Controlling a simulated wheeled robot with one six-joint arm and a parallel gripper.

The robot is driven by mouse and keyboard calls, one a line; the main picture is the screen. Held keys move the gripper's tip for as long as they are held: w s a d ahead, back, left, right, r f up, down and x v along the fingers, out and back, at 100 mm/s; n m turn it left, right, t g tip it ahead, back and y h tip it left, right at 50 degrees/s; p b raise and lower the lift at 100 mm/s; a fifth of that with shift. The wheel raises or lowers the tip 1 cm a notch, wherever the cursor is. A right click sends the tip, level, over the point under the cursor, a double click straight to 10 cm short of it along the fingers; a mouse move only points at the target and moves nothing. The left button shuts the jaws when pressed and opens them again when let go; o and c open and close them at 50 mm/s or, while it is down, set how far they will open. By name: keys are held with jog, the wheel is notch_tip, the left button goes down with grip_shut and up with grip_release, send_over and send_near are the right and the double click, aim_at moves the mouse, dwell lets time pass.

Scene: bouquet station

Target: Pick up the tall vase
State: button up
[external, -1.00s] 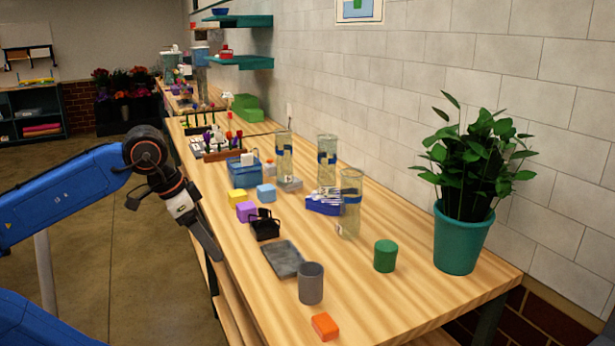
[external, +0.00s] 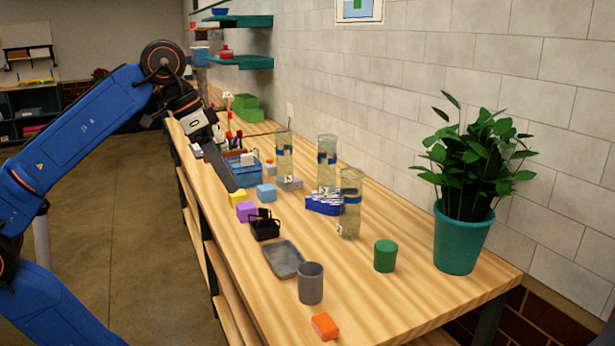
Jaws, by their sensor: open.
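Three tall clear glass vases with blue bands stand upright on the wooden table. One vase (external: 284,158) is at the back left, one vase (external: 327,160) is at the back near the wall, and one vase (external: 349,205) is nearer the camera. I cannot tell which of them is the tall vase. My gripper (external: 234,187) is open and empty, pointing down at the table's left edge by the yellow block, well left of all three vases. Its fingers overlap in this view, so the gap between them is hidden.
Between my gripper and the vases are a blue basket (external: 243,165), a yellow block (external: 237,197), a light blue block (external: 266,193) and a blue holder (external: 323,205). A grey cup (external: 311,283), green canister (external: 385,256) and potted plant (external: 462,215) stand nearer the camera.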

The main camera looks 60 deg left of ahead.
jog(key=w+a+m+t+h, duration=0.15)
jog(key=w+a, duration=0.25)
jog(key=w, duration=0.5)
jog(key=w+a+m+t+h, duration=0.1)
jog(key=w+a+h, duration=0.25)
jog(key=w, duration=0.45)
jog(key=w+a+m+t+h, duration=0.1)
jog(key=w+a, duration=0.3)
jog(key=w, duration=0.5)
jog(key=t, duration=0.9)
send_over(286, 143)
jog(key=w+a, duration=0.1)
jog(key=a, duration=0.2)
jog(key=shift+g, duration=0.25)
jog(key=shift+w+f, duration=0.1)
jog(key=shift+f, duration=3.8)
notch_tip(286, 143, down, 4)
jog(key=shift+r, duration=0.25)
jog(key=shift+f+x, duration=0.25)
jog(key=shift+x, duration=0.95)
jog(key=shift+w+d, duration=0.15)
jog(key=shift+w, duration=0.15)
